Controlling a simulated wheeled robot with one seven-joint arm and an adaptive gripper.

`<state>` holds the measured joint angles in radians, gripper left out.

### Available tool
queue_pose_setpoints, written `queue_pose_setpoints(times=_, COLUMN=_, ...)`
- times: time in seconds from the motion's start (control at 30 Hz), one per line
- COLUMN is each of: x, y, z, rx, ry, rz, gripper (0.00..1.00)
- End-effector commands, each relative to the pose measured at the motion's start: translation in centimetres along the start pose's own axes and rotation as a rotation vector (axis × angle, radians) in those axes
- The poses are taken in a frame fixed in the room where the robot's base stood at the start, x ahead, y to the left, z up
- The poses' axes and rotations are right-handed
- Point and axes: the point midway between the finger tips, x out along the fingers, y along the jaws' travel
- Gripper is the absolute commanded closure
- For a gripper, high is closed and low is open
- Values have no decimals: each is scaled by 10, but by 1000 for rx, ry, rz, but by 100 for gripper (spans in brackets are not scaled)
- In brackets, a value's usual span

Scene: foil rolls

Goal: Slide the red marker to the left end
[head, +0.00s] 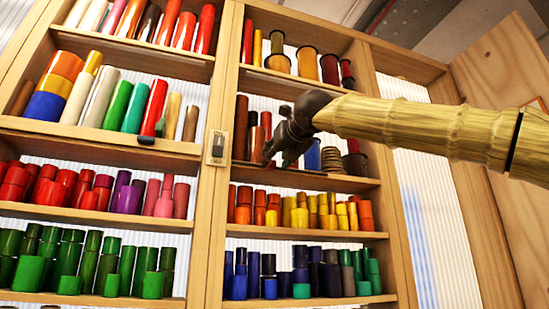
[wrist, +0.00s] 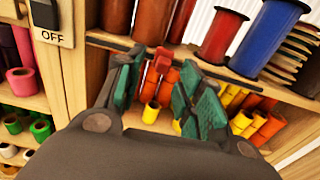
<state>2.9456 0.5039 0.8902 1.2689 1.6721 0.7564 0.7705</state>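The red marker (wrist: 161,62) is a small red piece at a dark rail (wrist: 222,72) along the front edge of a shelf. In the wrist view it shows between my gripper's fingers. My gripper (wrist: 158,78) is open, with one teal-padded finger on each side of the marker. A gap shows between the pads, and I cannot tell whether either finger touches it. In the head view my gripper (head: 272,152) is at the right-hand bay's middle shelf, near its left end. The marker is largely hidden there by the gripper.
A wooden post (head: 217,110) with an OFF switch (wrist: 50,20) stands just left of the gripper. Red, blue and brown rolls stand on the shelf behind the rail. Yellow and orange rolls (head: 300,212) sit on the shelf below. Another dark slider (head: 147,140) is on the left bay's shelf edge.

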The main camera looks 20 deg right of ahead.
Motion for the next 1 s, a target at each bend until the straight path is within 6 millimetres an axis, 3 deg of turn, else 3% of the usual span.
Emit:
queue_pose_setpoints(times=0.1, x=18, y=-1, z=6, rx=-1, ry=-3, rz=-2, gripper=62)
queue_pose_setpoints(times=0.3, x=35, y=-1, z=4, rx=0, ry=-2, rz=-1, gripper=62)
queue_pose_setpoints(times=0.8, x=43, y=-4, z=2, rx=2, ry=-3, rz=-4, gripper=62)
queue_pose_setpoints(times=1.0, x=43, y=-4, z=2, rx=2, ry=-3, rz=-4, gripper=99)
